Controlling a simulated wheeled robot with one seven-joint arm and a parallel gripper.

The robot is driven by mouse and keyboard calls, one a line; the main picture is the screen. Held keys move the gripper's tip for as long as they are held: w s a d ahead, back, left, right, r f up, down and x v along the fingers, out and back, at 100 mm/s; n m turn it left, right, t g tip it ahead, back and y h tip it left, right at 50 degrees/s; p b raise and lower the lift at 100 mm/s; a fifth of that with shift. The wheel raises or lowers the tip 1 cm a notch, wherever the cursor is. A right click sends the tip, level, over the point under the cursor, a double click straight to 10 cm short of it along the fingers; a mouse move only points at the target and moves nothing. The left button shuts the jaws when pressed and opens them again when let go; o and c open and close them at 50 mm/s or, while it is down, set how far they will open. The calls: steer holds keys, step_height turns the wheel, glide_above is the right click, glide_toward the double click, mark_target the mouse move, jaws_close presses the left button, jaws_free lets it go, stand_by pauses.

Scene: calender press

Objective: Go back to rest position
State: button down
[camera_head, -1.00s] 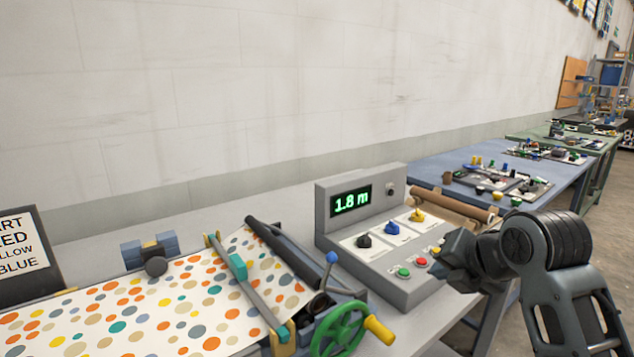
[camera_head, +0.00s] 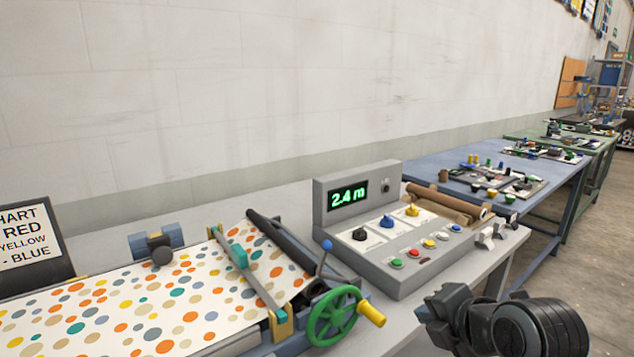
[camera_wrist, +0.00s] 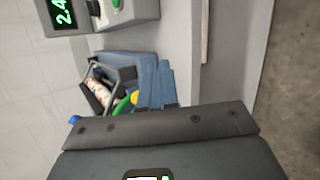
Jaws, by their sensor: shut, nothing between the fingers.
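My gripper (camera_head: 440,305) is at the lower right in the head view, in front of the bench edge and apart from the control box. It is shut and empty. In the wrist view, the dark gripper body (camera_wrist: 160,135) fills the bottom, and the box (camera_wrist: 125,12) shows at the top.
The calender press has a dotted sheet (camera_head: 150,300), a green handwheel (camera_head: 333,316) with a yellow handle, and a blue-tipped lever. A sign (camera_head: 25,237) stands at the left. Brown rolls (camera_head: 445,203) lie behind the box. A blue table (camera_head: 450,165) stands beyond. Floor is open at right.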

steer(key=s+a+f+m+t, duration=0.1)
steer(key=s+f+m, duration=0.35)
steer(key=s, duration=0.35)
steer(key=s+f+m+t+h, duration=0.1)
steer(key=s+f+m, duration=0.2)
steer(key=s+m, duration=0.4)
steer(key=s+a+f+m+t, duration=0.1)
steer(key=s+f+m, duration=0.25)
steer(key=s, duration=0.55)
steer(key=s+d+r+m, duration=0.1)
steer(key=s+r+m, duration=0.2)
steer(key=s, duration=0.4)
steer(key=s+d+r+m+t+h, duration=0.1)
steer(key=s+d+r+m, duration=0.1)
steer(key=s, duration=0.5)
steer(key=s+d+r+m, duration=0.1)
steer(key=s+r+m, duration=0.3)
steer(key=s, duration=0.3)
steer(key=shift+d+r+m+t+h, duration=0.3)
steer(key=shift+d+m+t, duration=0.1)
stand_by(3.1)
